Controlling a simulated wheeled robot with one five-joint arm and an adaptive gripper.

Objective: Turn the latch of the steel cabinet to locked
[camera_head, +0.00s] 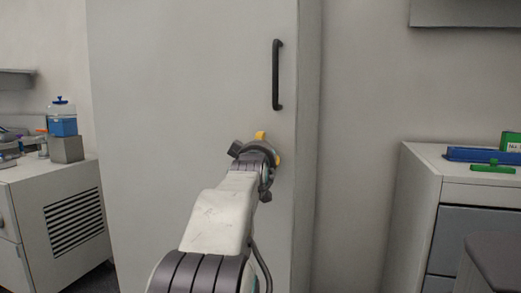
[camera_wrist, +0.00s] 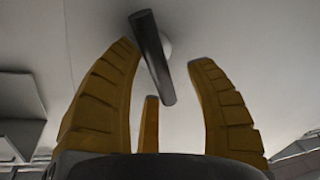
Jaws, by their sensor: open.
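The steel cabinet (camera_head: 185,90) is a tall pale door in the head view, with a dark vertical pull handle (camera_head: 277,75) at its upper right. My gripper (camera_head: 269,147) is at the door below that handle, with bits of its yellow fingers showing. In the wrist view my gripper (camera_wrist: 160,53) is open. A dark bar-shaped latch lever (camera_wrist: 153,58) on a pale round boss lies between its fingers, slightly tilted. I see gaps on both sides of the lever. In the head view my gripper and arm hide the latch.
A drawer unit (camera_head: 480,193) at the right bears a blue tray (camera_head: 480,155) and green items. A dark grey seat (camera_head: 497,262) is at the lower right.

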